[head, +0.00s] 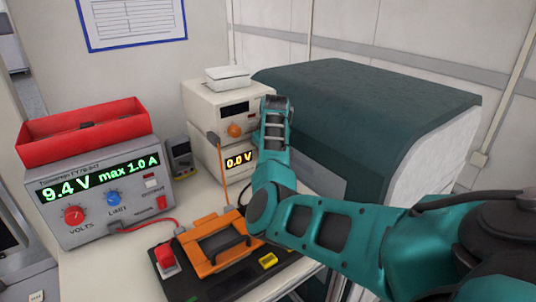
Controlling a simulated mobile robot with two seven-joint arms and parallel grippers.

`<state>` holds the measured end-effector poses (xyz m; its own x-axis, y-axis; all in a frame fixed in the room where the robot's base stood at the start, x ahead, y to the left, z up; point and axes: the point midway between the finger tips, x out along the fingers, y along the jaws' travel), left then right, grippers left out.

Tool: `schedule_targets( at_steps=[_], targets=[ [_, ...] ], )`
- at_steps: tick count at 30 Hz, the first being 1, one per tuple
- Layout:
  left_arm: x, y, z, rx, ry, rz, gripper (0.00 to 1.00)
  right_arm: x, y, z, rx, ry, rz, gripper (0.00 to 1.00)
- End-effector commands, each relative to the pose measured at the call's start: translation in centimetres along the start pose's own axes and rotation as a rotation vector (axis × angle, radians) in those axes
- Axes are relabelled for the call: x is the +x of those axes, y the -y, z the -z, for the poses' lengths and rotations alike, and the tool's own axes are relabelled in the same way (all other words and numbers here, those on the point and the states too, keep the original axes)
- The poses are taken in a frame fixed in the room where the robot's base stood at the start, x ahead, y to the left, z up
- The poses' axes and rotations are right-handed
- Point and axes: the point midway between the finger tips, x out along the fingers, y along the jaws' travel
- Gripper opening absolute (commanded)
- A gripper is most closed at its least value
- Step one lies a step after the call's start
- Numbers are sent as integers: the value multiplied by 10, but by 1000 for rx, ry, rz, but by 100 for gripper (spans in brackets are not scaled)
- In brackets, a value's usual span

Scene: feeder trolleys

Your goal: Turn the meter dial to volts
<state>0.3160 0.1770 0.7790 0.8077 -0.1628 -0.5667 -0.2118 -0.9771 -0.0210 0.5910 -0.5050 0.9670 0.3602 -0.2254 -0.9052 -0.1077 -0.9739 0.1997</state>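A cream bench unit (203,103) stands at the back of the table, with a dark display and an orange dial (235,130) on its front. Which way the dial points is too small to tell. A small dark handheld meter (181,158) leans left of this stack; its dial is not clear. My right arm reaches in from the right. Its end, with the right gripper (275,103), is just right of the orange dial, apart from it in the picture, and covers the unit's right side. The fingers cannot be made out. My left gripper is not in view.
A lower cream box (239,160) reads 0.0 V. A grey power supply (120,205) at left reads 9.4 V and carries a red tray (85,132). An orange clamp fixture (218,243) on a black base stands in front. A large green-topped machine (370,105) fills the right.

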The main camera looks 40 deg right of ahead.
Motion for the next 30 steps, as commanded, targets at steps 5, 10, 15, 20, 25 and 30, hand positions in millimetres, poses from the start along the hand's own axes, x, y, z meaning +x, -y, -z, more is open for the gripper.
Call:
schedule_targets(
  at_steps=[5,10,15,20,25,30],
  targets=[
    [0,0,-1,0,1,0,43,0,0,0,3,1,8,5],
    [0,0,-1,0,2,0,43,1,0,0,3,1,7,5],
    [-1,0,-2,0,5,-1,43,1,0,0,3,1,6,45],
    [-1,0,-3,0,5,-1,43,0,0,0,3,1,6,60],
    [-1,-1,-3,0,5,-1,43,0,0,0,3,1,6,61],
    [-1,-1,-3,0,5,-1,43,-4,0,0,3,-1,4,61]
  ],
)
